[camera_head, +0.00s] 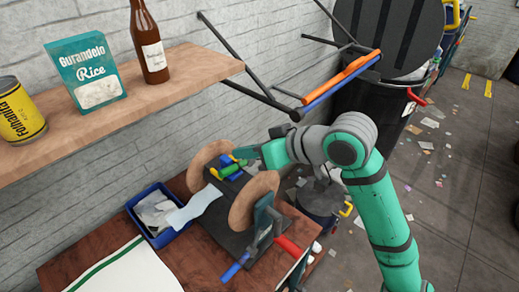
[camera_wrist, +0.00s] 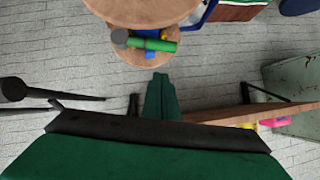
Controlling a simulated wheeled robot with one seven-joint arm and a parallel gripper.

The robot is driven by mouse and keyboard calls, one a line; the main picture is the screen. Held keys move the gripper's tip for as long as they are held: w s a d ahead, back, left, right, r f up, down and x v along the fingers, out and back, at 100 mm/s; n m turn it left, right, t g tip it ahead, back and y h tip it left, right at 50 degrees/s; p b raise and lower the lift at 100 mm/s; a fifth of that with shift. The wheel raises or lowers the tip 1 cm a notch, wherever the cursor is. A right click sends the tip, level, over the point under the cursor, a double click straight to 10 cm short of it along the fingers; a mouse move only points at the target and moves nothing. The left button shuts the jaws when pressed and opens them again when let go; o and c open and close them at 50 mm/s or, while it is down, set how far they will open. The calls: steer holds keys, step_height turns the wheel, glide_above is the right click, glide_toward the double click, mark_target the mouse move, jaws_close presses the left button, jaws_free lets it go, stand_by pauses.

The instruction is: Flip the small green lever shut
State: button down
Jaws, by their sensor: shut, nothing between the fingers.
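A small green bar (camera_head: 232,170), likely the green lever, lies among blue and yellow parts between two round wooden discs. In the wrist view the green bar (camera_wrist: 152,44) lies crosswise, with a dark round end on its left. My gripper (camera_head: 246,153) is at the upper right of these parts in the head view, close to them. In the wrist view my gripper's fingers (camera_wrist: 160,76) are together and empty, pointing toward the bar, with a gap visible between them in the picture. I cannot tell the bar's exact hinge position.
The wooden discs (camera_head: 255,200) flank the parts closely. A red handle (camera_head: 289,246) and a blue handle (camera_head: 236,270) stick out in front. A blue bin (camera_head: 150,232) holds papers at left. A wooden shelf (camera_head: 115,95) with a can, box and bottle overhangs. Orange and blue bars (camera_head: 342,78) are above.

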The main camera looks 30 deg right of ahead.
mark_target(235, 167)
steer(key=shift+w+a+f, duration=0.25)
steer(key=shift+a+f, duration=0.05)
steer(key=shift+f, duration=0.45)
steer(key=shift+w+a+f, duration=0.25)
steer(key=shift+f, duration=0.55)
steer(key=shift+w+a+f, duration=0.25)
steer(key=shift+a+f, duration=0.05)
steer(key=shift+f, duration=0.45)
steer(key=shift+d, duration=0.1)
